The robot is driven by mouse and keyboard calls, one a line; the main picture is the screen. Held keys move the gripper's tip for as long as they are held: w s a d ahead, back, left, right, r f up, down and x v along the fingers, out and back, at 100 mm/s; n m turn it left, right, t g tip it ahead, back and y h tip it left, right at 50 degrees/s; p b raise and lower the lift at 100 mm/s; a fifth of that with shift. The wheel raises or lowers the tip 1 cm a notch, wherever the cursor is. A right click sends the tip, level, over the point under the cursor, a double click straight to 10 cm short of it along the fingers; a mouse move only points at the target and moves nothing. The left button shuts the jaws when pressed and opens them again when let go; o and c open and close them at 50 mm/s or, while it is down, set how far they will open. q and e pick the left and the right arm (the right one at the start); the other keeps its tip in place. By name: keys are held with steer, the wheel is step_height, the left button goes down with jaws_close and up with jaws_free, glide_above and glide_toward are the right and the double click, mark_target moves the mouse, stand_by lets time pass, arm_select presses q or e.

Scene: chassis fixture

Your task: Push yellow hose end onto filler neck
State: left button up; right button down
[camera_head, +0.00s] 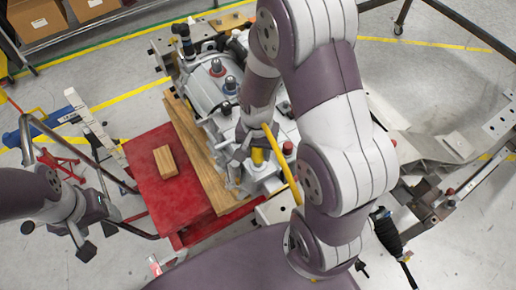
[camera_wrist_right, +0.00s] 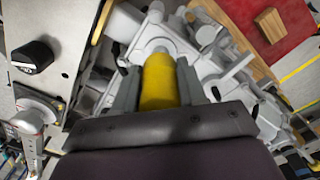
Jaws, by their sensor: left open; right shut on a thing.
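The yellow hose (camera_head: 284,172) bends down from my right gripper (camera_head: 258,148) beside the grey engine block (camera_head: 208,84). In the right wrist view, the yellow hose end (camera_wrist_right: 159,82) sits between the two grey fingers of my right gripper (camera_wrist_right: 157,90), which is shut on it. A pale grey round part (camera_wrist_right: 155,38), possibly the filler neck, lies just beyond the hose end. I cannot tell whether they touch or overlap. In the head view my right arm hides part of this area. My left gripper (camera_head: 97,238) is open and empty at the left, away from the hose.
A red table (camera_head: 160,205) with a small wooden block (camera_head: 165,161) stands left of the engine. A wooden board (camera_head: 196,150) lies along the engine's left side. Metal chassis rails (camera_head: 430,140) are at the right. Cardboard boxes (camera_head: 36,18) sit at the top left.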

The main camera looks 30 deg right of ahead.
steer(key=shift+f+b, duration=0.85)
steer(key=shift+f, duration=0.35)
steer(key=shift+f+b, duration=0.3)
steer(key=shift+f, duration=0.15)
steer(key=c, duration=0.5)
jaws_free()
steer(key=shift+c, duration=0.2)
step_height(320, 180, up, 6)
steer(key=p, duration=0.6)
steer(key=shift+r, duration=0.2)
steer(key=shift+f, duration=0.2)
